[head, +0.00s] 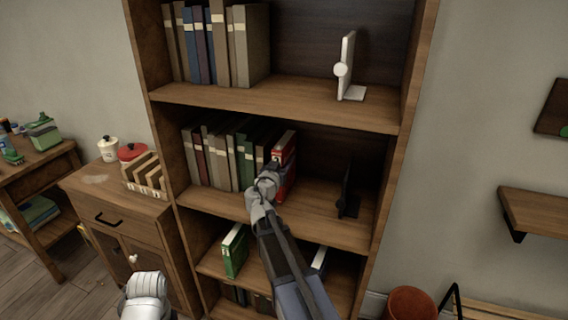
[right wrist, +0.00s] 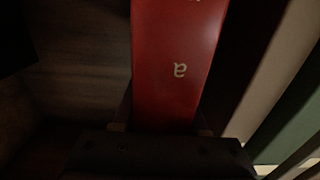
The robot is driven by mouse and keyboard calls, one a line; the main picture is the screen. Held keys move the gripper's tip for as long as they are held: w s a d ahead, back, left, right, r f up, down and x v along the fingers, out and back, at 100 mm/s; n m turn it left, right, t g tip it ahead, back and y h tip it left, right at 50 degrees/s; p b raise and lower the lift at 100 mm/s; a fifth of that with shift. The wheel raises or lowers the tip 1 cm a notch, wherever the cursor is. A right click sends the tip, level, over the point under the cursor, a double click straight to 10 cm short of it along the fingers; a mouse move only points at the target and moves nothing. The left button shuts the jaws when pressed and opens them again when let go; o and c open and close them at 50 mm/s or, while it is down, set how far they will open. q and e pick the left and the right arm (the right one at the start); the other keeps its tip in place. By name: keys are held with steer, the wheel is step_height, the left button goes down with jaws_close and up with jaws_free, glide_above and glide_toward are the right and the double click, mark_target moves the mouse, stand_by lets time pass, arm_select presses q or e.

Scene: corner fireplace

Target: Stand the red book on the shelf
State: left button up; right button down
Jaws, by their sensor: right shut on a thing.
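The red book (head: 287,165) is upright, slightly tilted, at the right end of the book row on the middle shelf (head: 325,222). My right gripper (head: 273,168) is shut on its spine side. I cannot tell whether its lower edge touches the shelf. In the right wrist view the red book (right wrist: 180,65) fills the middle between the fingers, with a pale letter on its spine. A pale grey part of my left arm (head: 145,290) shows at the bottom left, and its finger state is unclear.
Several books (head: 218,155) stand left of the red book. A black bookend (head: 347,190) stands to its right, with a gap between. A white bookend (head: 348,70) is on the shelf above. A green book (head: 235,251) leans on the shelf below.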

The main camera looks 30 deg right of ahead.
steer(key=shift+f, duration=0.1)
steer(key=c, duration=0.7)
jaws_free()
steer(key=shift+r, duration=0.25)
steer(key=v, duration=1.2)
steer(key=shift+s+f, duration=0.1)
steer(key=shift+s, duration=0.05)
